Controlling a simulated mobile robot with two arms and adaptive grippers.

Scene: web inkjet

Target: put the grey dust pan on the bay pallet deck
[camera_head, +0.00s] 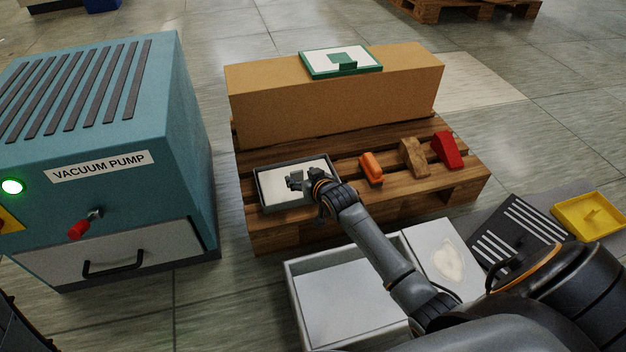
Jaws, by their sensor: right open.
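A shallow grey pan with a pale inside, which looks like the grey dust pan (262,190), lies on the left front part of the wooden bay pallet deck (395,198). It looks flat on the boards. My right gripper (294,181) is open over the middle of the pan and hides part of its inside and right side. I cannot tell whether the fingers touch it. My left gripper is not in view.
On the pallet are an orange item (371,168), a wooden block (414,157), a red wedge (448,150) and a long cardboard box (335,100) bearing a green-white tray (320,62). A vacuum pump (100,130) stands left. A pale bin (345,300) and yellow tray (590,214) are nearer.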

